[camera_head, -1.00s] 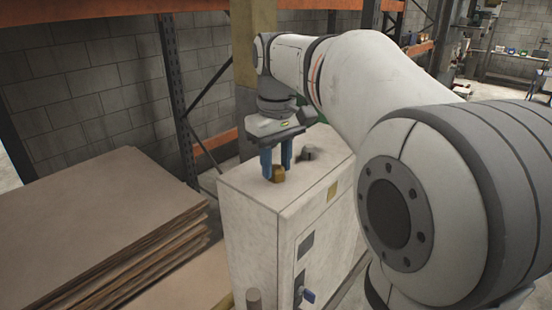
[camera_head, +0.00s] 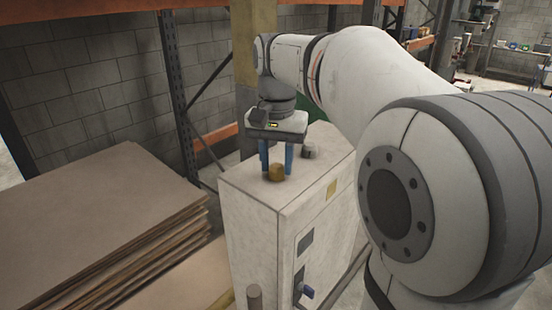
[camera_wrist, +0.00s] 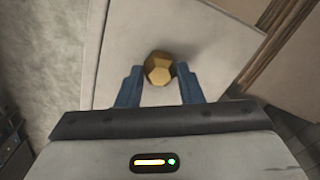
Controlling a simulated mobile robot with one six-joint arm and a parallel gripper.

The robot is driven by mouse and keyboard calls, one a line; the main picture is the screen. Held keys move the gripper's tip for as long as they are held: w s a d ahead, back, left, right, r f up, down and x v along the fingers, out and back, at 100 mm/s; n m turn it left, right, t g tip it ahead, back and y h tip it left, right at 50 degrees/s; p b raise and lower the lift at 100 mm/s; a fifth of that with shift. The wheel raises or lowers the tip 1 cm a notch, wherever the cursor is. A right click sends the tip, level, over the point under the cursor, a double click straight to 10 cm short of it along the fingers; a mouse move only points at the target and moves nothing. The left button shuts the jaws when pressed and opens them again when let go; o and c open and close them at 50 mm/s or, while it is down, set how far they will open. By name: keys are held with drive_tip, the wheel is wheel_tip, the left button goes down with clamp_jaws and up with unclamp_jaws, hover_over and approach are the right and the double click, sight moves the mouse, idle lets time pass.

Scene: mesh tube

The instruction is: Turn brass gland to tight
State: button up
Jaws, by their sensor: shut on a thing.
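The brass gland (camera_head: 277,173) is a small gold many-sided fitting on top of the pale cabinet (camera_head: 247,186), near its left end. It also shows in the wrist view (camera_wrist: 158,69), between the fingertips. My gripper (camera_head: 276,168) points down from above with its blue fingers on either side of the gland. In the wrist view my gripper (camera_wrist: 158,74) is shut on the gland, one finger at its left and one at its right. The gland's lower part and seat are hidden.
A grey knob (camera_head: 309,151) stands on the cabinet top behind the gland. A stack of brown sheets (camera_head: 100,220) lies to the left. The cabinet's front has a blue-handled fitting (camera_head: 307,291). An orange and grey rack (camera_head: 180,110) stands behind.

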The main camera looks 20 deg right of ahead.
sight(277, 165)
drive_tip(key=shift+m, duration=1.1)
drive_tip(key=o, duration=1)
drive_tip(key=shift+c, duration=0.2)
drive_tip(key=shift+r, duration=0.15)
wheel_tip(277, 165, up, 8)
drive_tip(key=shift+f, duration=0.2)
